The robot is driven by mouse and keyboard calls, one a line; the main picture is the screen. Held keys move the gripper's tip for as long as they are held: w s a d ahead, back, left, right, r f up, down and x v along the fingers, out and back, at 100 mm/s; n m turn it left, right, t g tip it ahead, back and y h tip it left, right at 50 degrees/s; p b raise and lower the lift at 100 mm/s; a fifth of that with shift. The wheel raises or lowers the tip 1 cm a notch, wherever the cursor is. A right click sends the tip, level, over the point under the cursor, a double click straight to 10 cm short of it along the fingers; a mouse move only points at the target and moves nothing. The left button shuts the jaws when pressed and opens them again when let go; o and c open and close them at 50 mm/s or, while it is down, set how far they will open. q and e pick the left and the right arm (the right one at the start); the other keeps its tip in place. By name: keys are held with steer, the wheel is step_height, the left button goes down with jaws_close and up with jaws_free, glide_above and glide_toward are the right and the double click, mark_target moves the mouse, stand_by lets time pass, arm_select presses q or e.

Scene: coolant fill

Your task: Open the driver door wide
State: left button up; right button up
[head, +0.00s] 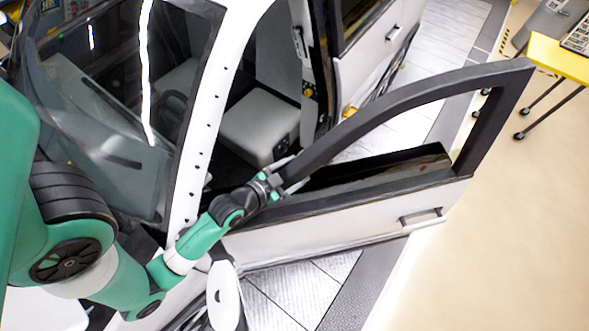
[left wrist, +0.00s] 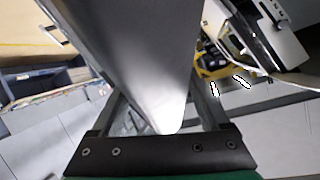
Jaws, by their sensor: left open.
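The white driver door (head: 340,230) stands swung far out from the car body. Its black window frame (head: 430,92) arches up from the front of the door, and a handle (head: 421,216) sits near its far end. My left gripper (head: 293,174) is at the front part of that window frame, on the cabin side. In the left wrist view the open fingers (left wrist: 160,108) stand on either side of the grey frame bar (left wrist: 140,60), with gaps showing low down. Whether a finger touches the bar I cannot tell. My right gripper is not in view.
The front seat (head: 258,120) shows through the wide door opening. The rear door (head: 375,50) of the car is behind it. A yellow-topped table (head: 555,58) on wheeled legs stands at the upper right. The beige floor (head: 500,240) beyond the door is clear.

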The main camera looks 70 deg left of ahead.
arm_select(q)
jaws_close()
stand_by(0.3)
stand_by(1.1)
